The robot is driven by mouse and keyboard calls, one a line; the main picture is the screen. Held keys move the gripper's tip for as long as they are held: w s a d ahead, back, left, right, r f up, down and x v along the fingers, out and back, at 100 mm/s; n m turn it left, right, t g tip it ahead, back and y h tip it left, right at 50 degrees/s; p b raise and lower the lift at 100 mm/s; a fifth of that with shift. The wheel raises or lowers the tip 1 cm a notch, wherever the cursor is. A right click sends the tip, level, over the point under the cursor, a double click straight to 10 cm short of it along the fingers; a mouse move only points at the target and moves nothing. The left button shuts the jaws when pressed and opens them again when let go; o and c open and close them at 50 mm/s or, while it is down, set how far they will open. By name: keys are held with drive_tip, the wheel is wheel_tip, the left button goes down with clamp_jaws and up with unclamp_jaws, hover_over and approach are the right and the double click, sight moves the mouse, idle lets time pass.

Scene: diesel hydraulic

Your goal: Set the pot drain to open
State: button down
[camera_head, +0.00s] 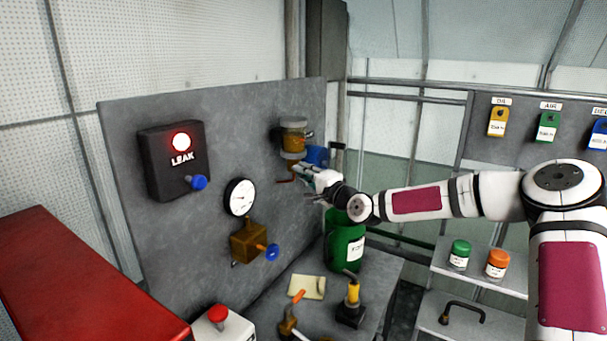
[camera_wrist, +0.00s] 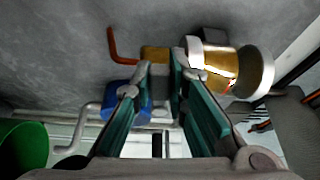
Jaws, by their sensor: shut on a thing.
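In the wrist view the pot (camera_wrist: 218,62) is right of the fingertips. The pot drain is a brass-coloured fitting (camera_wrist: 154,54) with a bent red lever (camera_wrist: 120,50), which points left below the pot; the lever also shows in the head view (camera_head: 286,181). My gripper (camera_head: 302,171) reaches in from the right, under the pot. In the wrist view my gripper (camera_wrist: 162,78) is shut at the drain fitting; its fingers hide the exact contact.
A blue part (camera_wrist: 136,108) sits close beside the left finger. A green canister (camera_head: 345,245) stands below my wrist. The panel also bears a lit LEAK box (camera_head: 172,160), a gauge (camera_head: 239,197) and a brass valve (camera_head: 248,242). Tools lie on the bench (camera_head: 375,270).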

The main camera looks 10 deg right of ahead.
drive_tip(key=shift+w+d+f+n+y+b, duration=0.55)
drive_tip(key=shift+n+y+b, duration=1)
drive_tip(key=shift+n, duration=1.5)
drive_tip(key=shift+w+d+f+n+y+b, duration=0.3)
drive_tip(key=shift+f+n+y+b, duration=0.5)
drive_tip(key=shift+n+b, duration=1.8)
drive_tip(key=shift+w+d+f+n+y+b, duration=0.5)
drive_tip(key=shift+n+y+b, duration=0.8)
drive_tip(key=shift+n, duration=2.25)
drive_tip(key=shift+g+y, duration=0.25)
drive_tip(key=shift+g, duration=0.05)
drive_tip(key=c, duration=1.6)
unclamp_jaws()
drive_tip(key=shift+o, duration=0.2)
drive_tip(key=shift+s, duration=0.1)
drive_tip(key=v, duration=1.2)
